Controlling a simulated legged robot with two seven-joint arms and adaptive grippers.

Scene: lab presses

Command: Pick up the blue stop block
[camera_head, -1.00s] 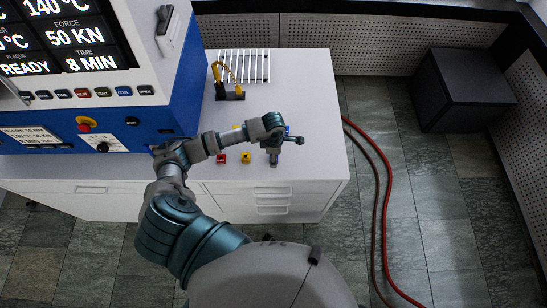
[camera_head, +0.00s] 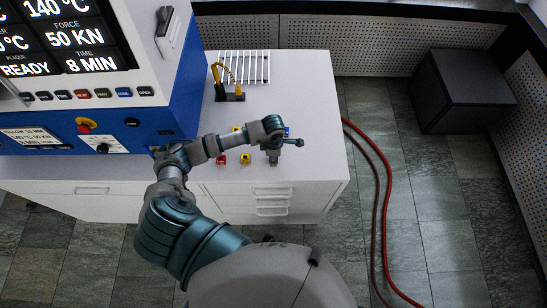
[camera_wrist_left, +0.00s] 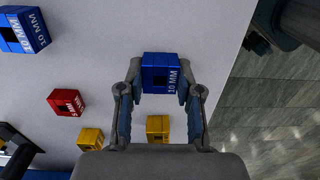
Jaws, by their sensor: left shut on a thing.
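In the left wrist view a blue block (camera_wrist_left: 160,73) marked 10 MM sits between the two fingertips of my left gripper (camera_wrist_left: 163,90). The fingers are shut on its two sides. I cannot tell whether it touches the table or is just above it. A second blue block (camera_wrist_left: 25,30), also marked 10 MM, lies at the upper left, apart from the gripper. In the head view my left arm reaches over the table's right part, and the wrist largely hides the fingers. A small blue patch (camera_head: 287,131) shows beside it. My right gripper is not in view.
A red block (camera_wrist_left: 66,102) and two yellow blocks (camera_wrist_left: 90,138) (camera_wrist_left: 157,129) lie nearby on the white table (camera_head: 320,100). The blue press (camera_head: 130,110) stands left. A yellow-handled tool (camera_head: 228,82) and a white rack (camera_head: 245,64) are behind. Red hoses (camera_head: 385,190) lie on the floor.

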